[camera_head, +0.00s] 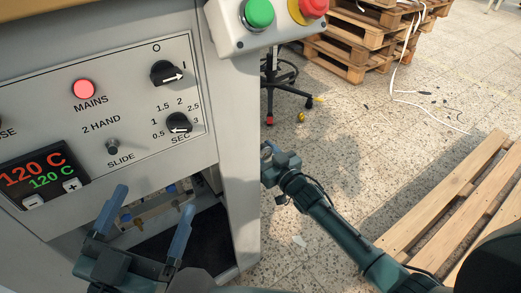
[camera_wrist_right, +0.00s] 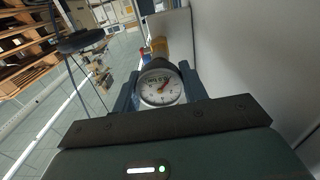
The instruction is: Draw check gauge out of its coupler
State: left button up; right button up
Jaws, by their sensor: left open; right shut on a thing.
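The check gauge (camera_wrist_right: 160,84), with a round white dial and a needle, sits between the fingers of my right gripper (camera_wrist_right: 158,84) in the right wrist view. The gripper is shut on it. A yellow-brown cylindrical part (camera_wrist_right: 160,48) shows just behind the gauge. The coupler cannot be made out, so I cannot tell whether the gauge is still seated in it. In the head view my right gripper (camera_head: 268,154) is at the machine's right side, partly hidden by its edge. My left gripper (camera_head: 153,199) is open and empty in front of the machine's lower opening.
The grey machine (camera_head: 235,150) carries a control panel (camera_head: 110,110) with knobs and a display. A button box (camera_head: 262,22) juts out above. Pallets (camera_head: 350,45) stand at the back, and another pallet (camera_head: 455,205) lies at right.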

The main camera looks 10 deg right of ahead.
aim_at(265, 153)
jog(key=shift+p+v, duration=1)
jog(key=shift+v, duration=0.45)
jog(key=shift+s+d, duration=0.15)
jog(key=shift+s, duration=0.2)
jog(key=shift+s+r+p, duration=0.1)
jog(key=shift+s+p, duration=0.05)
jog(key=shift+p, duration=0.2)
jog(key=shift+p+v, duration=0.8)
jog(key=shift+v, duration=0.4)
jog(key=shift+p+v, duration=1.1)
jog(key=shift+v, duration=1.15)
